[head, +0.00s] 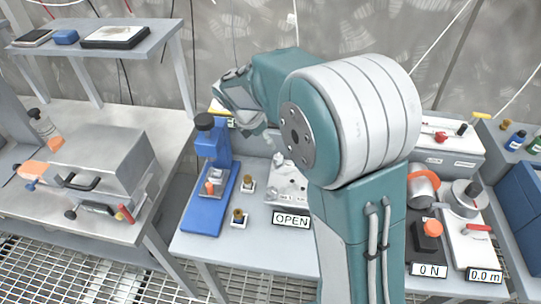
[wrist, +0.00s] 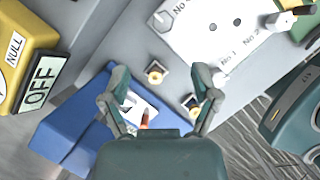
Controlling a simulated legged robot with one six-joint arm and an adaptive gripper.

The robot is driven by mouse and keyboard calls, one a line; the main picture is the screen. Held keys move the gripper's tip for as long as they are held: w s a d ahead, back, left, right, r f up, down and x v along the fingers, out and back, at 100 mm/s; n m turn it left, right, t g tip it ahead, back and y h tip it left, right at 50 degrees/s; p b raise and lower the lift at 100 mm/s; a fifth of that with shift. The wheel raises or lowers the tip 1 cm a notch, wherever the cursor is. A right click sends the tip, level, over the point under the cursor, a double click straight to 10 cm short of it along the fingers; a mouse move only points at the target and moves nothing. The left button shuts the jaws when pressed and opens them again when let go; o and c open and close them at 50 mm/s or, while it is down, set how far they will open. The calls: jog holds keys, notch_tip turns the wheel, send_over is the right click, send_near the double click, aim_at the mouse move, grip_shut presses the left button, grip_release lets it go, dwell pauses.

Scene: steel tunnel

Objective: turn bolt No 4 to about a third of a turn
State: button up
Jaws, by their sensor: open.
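A pale plate (wrist: 205,40) with several dark round holes lies on the grey bench in the wrist view. Labels No 1 and No 2 show on it. A pale hex bolt head (wrist: 163,20) sits at its upper left, beside a "No" label whose number is cut off, so I cannot confirm it is No 4. In the head view the plate (head: 288,182) is partly behind my arm, above an OPEN sign. My gripper (wrist: 159,72) is open and empty, its fingers spread over the bench and blue stand. In the head view my gripper (head: 238,95) is above the bench.
A blue stand (head: 208,195) is left of the plate; it also shows below my fingers (wrist: 65,135). Two brass-topped fittings (head: 248,183) (head: 238,218) stand between stand and plate. A yellow box with an OFF label (wrist: 22,50) is at the wrist view's left.

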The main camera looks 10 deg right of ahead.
aim_at(278, 157)
jog(key=x, duration=0.8)
jog(key=shift+d+f, duration=0.3)
jog(key=shift+d, duration=0.05)
jog(key=shift+w+f, duration=0.1)
jog(key=shift+f, duration=0.55)
jog(key=shift+d+f, duration=0.1)
jog(key=shift+d, duration=0.3)
grip_shut()
